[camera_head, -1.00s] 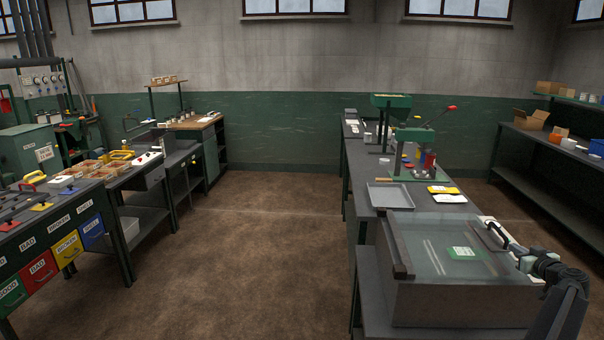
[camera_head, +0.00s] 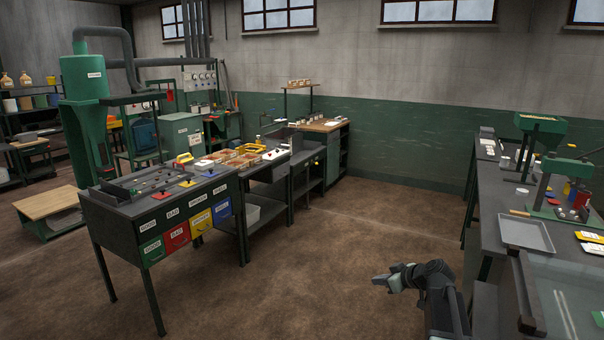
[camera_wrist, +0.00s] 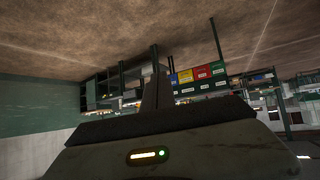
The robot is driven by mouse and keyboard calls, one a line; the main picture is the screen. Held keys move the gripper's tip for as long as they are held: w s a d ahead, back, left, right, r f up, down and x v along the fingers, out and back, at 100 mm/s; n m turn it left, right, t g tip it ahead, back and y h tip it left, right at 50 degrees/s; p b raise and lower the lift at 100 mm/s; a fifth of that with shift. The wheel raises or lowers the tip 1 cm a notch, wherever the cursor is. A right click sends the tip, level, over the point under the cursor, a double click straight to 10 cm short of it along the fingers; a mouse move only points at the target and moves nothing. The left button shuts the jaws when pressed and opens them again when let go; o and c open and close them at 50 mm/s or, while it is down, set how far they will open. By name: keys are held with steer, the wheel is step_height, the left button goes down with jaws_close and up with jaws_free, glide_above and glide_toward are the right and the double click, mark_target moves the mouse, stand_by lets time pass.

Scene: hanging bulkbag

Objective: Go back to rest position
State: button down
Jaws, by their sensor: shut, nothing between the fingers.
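My gripper (camera_head: 381,281) is at the lower right of the head view, over the brown floor and left of the right-hand workbench (camera_head: 488,205). It is empty, and its fingers point left in that view. In the wrist view my gripper (camera_wrist: 156,90) shows as closed dark fingers in the middle, with nothing between them. The wrist picture is upside down, with the floor at the top. No object of the place touches the gripper.
A glass-topped box (camera_head: 575,290) and a grey tray (camera_head: 526,234) are on the right workbench. A sorting table with coloured drawers (camera_head: 176,239) stands at left. Open brown floor (camera_head: 300,280) lies between. A low wooden platform (camera_head: 46,203) is at far left.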

steer(key=s+a+f+g+h, duration=0.1)
steer(key=s+a+f+g, duration=0.2)
steer(key=s+a, duration=0.5)
steer(key=s+a+f+g+h, duration=0.1)
steer(key=s+a+f+g, duration=0.25)
steer(key=s+a, duration=0.55)
steer(key=s+d+f+m+g+h, duration=0.2)
steer(key=s+d+m+h, duration=0.1)
steer(key=s+d+m, duration=0.2)
steer(key=shift+s+d+m+h, duration=0.2)
steer(key=shift+s+m+h, duration=0.1)
steer(key=shift+s+m, duration=0.65)
steer(key=shift+w, duration=0.25)
